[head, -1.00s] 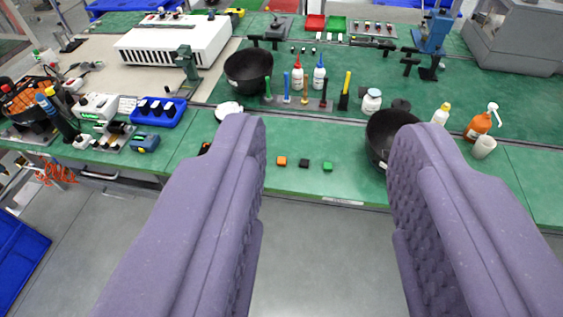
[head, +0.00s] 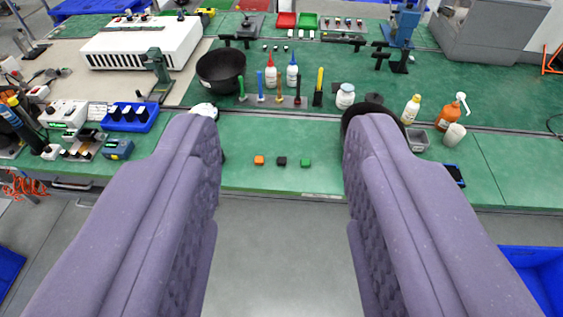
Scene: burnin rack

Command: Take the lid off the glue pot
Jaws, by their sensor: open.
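A small white jar with a pale lid (head: 345,96), which looks like the glue pot, stands upright on the green bench. It is at the right end of a row of bottles and upright tools. My gripper (head: 284,135) is open and empty, its two purple padded fingers wide apart. The fingers point toward the bench, and the jar shows beyond the right fingertip, apart from it. I cannot make out the lid's detail at this size.
A black bowl (head: 221,70) stands left of the tools; another dark round vessel is mostly hidden behind my right finger. Orange (head: 259,160), black (head: 281,161) and green (head: 305,163) blocks lie near the front edge. A yellow-capped bottle (head: 411,109) and orange pump bottle (head: 448,112) stand right.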

